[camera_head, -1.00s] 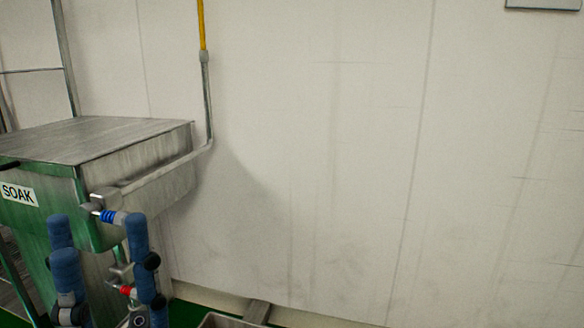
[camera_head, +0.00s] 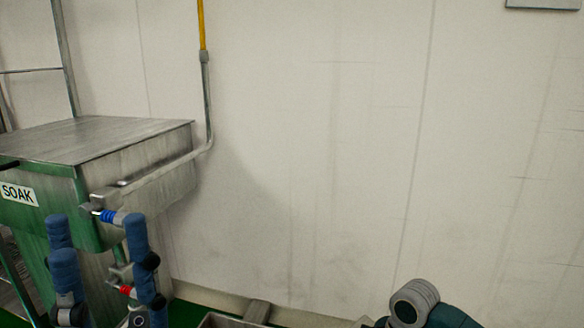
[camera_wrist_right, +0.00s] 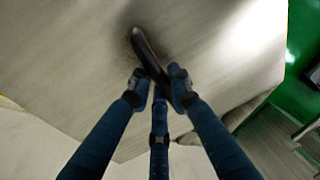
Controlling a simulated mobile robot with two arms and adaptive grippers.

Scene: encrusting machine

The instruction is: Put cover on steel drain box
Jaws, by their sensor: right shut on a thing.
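In the right wrist view my right gripper (camera_wrist_right: 157,84) has its blue fingers closed on a dark handle (camera_wrist_right: 146,48). The handle sits on a broad grey steel plate, the cover (camera_wrist_right: 80,65), which fills much of that view. In the head view my left gripper (camera_head: 98,228) is at the lower left, blue fingers pointing up and spread apart, with nothing seen between them. A steel rim (camera_head: 218,322), perhaps of the drain box, shows at the bottom edge; most of it is out of frame. The cover and right gripper are not in the head view.
A steel tank labelled SOAK (camera_head: 110,140) stands at the left, behind my left gripper, with blue-handled (camera_head: 107,216) and red-handled (camera_head: 124,291) valves. A pipe (camera_head: 208,100) runs up the pale wall (camera_head: 330,150). Green floor shows beyond the cover's edge (camera_wrist_right: 300,45).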

